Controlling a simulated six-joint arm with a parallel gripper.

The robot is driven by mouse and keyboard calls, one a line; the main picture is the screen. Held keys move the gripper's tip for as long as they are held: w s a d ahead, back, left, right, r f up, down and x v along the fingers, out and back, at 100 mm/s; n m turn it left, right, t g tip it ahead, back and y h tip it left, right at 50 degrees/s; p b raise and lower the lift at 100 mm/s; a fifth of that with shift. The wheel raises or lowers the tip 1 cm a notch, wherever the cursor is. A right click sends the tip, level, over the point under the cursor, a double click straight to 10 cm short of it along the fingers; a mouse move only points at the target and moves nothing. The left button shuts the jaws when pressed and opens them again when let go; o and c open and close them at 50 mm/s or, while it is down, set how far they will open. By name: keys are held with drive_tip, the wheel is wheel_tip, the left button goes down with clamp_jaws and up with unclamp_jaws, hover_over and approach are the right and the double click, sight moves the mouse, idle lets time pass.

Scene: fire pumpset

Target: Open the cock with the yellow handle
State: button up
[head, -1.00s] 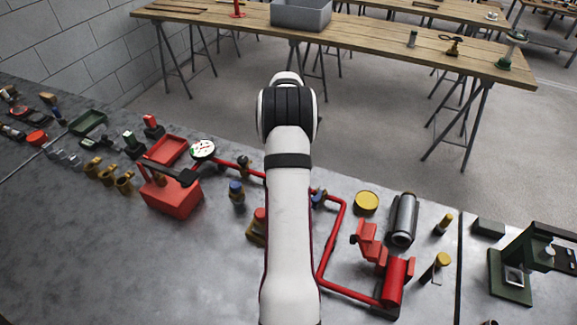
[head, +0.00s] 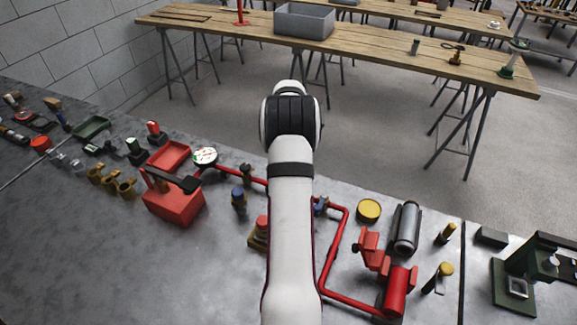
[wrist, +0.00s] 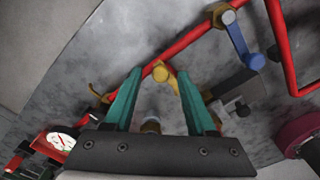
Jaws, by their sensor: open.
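In the wrist view, a yellow piece (wrist: 162,76), which looks like the yellow handle of the cock, meets the red pipe. My gripper (wrist: 160,71) has two teal fingers spread apart, one on each side of this piece. Clear gaps show between the piece and both fingers, and nothing is held. In the head view, my arm hides the gripper and the yellow handle. The red pipe (head: 251,178) runs behind my arm.
A blue handle (wrist: 237,42) on the same pipe is right of my gripper. A grey block (wrist: 236,88) lies by the right finger. A white gauge (head: 205,156) and red box (head: 174,205) stand left, and a red pump (head: 397,290) right.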

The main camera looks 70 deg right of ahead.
wheel_tip(320, 180, up, 16)
drive_tip(key=shift+f, duration=0.2)
